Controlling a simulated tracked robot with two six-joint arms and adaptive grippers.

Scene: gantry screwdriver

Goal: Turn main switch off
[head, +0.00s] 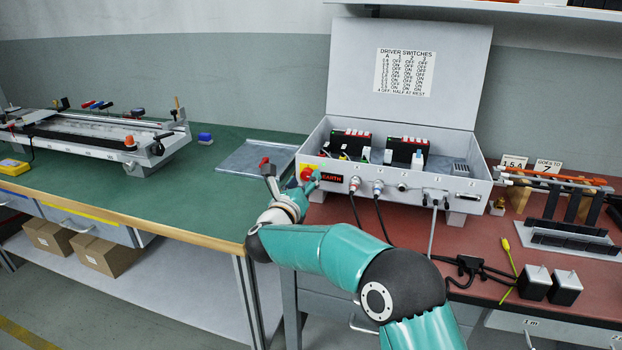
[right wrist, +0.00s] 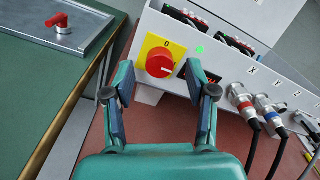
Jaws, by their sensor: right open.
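The main switch is a red round knob on a yellow plate (head: 307,173) at the left end of the control box's front face. In the right wrist view the knob (right wrist: 160,63) is large, with a "0" above it on the plate. I cannot tell for sure which way the knob is turned. My right gripper (head: 291,181) is open and faces the switch. In the right wrist view its fingers (right wrist: 161,85) stand left and right of the knob, apart from it, with nothing between them. My left gripper is not in view.
The grey control box (head: 400,193) stands open-lidded on the red-brown bench, with cable plugs right of the switch. A grey tray (head: 243,160) lies on the green bench, with a red-handled part (right wrist: 60,22) on it. Black cables (head: 470,265) lie at the front right.

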